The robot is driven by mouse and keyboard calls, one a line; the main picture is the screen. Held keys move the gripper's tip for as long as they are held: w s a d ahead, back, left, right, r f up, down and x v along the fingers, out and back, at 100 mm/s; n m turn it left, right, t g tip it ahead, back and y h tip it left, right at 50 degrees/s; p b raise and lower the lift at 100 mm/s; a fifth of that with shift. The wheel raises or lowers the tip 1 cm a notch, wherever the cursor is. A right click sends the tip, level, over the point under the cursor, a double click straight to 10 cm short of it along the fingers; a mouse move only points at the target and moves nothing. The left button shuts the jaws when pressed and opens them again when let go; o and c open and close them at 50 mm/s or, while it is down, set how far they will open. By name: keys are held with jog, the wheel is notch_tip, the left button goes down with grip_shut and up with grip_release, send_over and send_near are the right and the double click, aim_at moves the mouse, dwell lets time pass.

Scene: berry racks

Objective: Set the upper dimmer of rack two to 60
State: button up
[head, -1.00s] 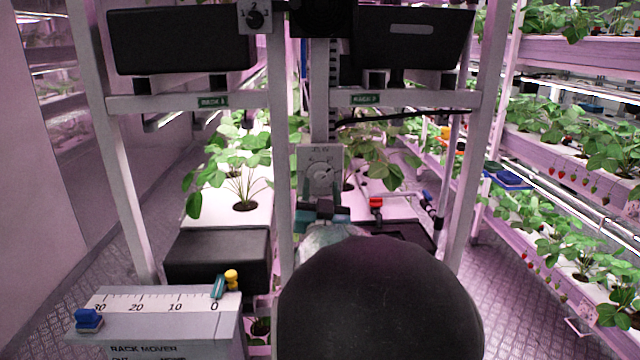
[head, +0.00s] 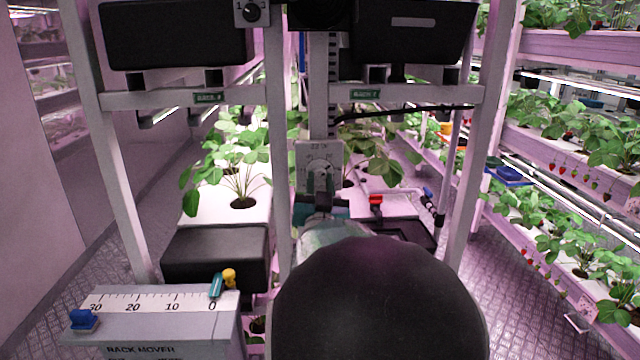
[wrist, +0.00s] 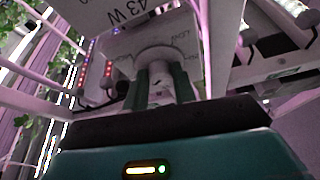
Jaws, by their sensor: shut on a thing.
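A pale dial plate (head: 308,155) with a round printed scale is on the upright post between the two rack bays. My gripper (head: 322,190) is in front of its lower part and hides the knob in the head view. In the wrist view my gripper (wrist: 160,82) has its two fingers on either side of a pale round knob (wrist: 157,70), shut on it. The plate (wrist: 120,42) behind it carries small print. The knob's setting cannot be read. A rack sign (head: 366,94) sits on the right crossbar, apparently "RACK 2".
Another small dial (head: 250,12) is at the top of the post. A grey rack mover box (head: 170,325) with a scale stands at lower left. A red-handled valve (head: 376,200) is right of my gripper. Planted shelves (head: 560,60) line the right side.

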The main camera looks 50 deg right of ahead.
jog(key=n+t+y, duration=0.1)
jog(key=n, duration=0.1)
jog(key=n+t+y, duration=0.1)
jog(key=n, duration=0.2)
jog(key=n+t+y, duration=0.1)
jog(key=n, duration=0.2)
jog(key=shift+s+d+r, duration=0.1)
jog(key=shift+s+d, duration=0.05)
jog(key=shift+s, duration=0.05)
jog(key=o, duration=1)
